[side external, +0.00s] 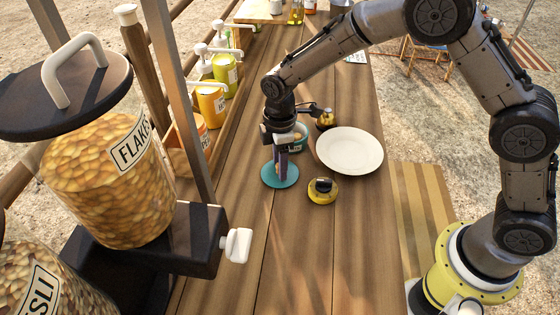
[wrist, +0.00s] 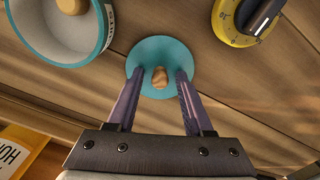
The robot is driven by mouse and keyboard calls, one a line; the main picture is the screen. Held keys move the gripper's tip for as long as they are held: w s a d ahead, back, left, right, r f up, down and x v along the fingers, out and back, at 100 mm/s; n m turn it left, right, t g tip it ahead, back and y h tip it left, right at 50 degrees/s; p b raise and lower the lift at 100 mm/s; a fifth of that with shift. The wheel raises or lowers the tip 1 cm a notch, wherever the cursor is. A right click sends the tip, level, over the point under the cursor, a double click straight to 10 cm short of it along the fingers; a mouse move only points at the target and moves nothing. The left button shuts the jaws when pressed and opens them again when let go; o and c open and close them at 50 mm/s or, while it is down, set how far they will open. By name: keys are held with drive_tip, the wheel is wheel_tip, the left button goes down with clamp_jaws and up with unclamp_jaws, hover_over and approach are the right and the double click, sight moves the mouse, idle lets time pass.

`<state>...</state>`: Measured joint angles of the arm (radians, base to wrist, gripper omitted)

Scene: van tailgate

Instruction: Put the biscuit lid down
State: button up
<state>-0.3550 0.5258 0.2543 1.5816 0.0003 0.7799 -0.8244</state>
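The biscuit lid is a flat teal disc (side external: 281,176) with a small wooden knob; it appears to lie flat on the wooden counter. In the wrist view the lid (wrist: 160,52) is below my gripper (wrist: 157,74). The fingers are apart, one on each side of the knob, with a visible gap on both sides. In the side view my gripper (side external: 281,165) points down over the lid and partly hides it. The teal-rimmed pot (side external: 300,143) stands just behind the lid, open, partly hidden by my gripper. In the wrist view the pot (wrist: 103,43) has a tan piece inside.
A yellow and black timer (side external: 322,191) sits right of the lid, and a white plate (side external: 349,150) lies behind it. A small black and yellow item (side external: 326,119) is near the pot. A bottle rack (side external: 186,150) and cereal dispenser (side external: 105,180) line the left. The front counter is clear.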

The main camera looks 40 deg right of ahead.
drive_tip(key=shift+r, duration=0.15)
wheel_tip(320, 180, up, 12)
drive_tip(key=s+d+r+m+t, duration=0.1)
drive_tip(key=s+d+r+m, duration=0.2)
drive_tip(key=s+d+r, duration=0.3)
drive_tip(key=s+d+m+t, duration=0.1)
drive_tip(key=s+d+m, duration=0.2)
drive_tip(key=s, duration=0.4)
drive_tip(key=s+d+r+m+t, duration=0.1)
drive_tip(key=s+d+m+t, duration=0.1)
drive_tip(key=s+d+m, duration=0.2)
drive_tip(key=s+d+r+m+t, duration=0.1)
drive_tip(key=s+d+m, duration=0.2)
drive_tip(key=s, duration=0.7)
drive_tip(key=shift+s+d+r+m+t, duration=0.15)
drive_tip(key=shift+s+r+m+t, duration=0.05)
drive_tip(key=shift+s+m+t, duration=0.1)
